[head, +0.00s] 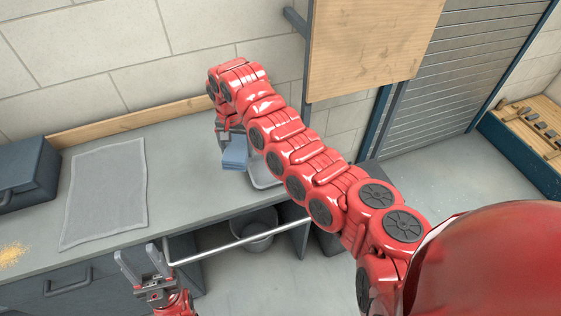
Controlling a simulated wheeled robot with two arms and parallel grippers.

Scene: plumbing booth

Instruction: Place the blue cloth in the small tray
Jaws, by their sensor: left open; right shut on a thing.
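The blue cloth (236,153) is a folded block, held by my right gripper (232,134) over the right part of the workbench. The small tray (262,172) is a shallow pale metal tray near the bench's right end, partly hidden behind my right arm. The cloth is just left of the tray in the picture and overlaps its left edge from this view; I cannot tell its height above the bench. My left gripper (146,264) is open and empty, in front of the bench's front edge at lower left.
A grey mat (106,193) lies flat on the bench (185,180). A dark toolbox (25,173) and yellow crumbs (12,254) are at the left. A metal rail (235,242) runs along the front, with a bucket (257,230) below. A wooden board (370,45) hangs above right.

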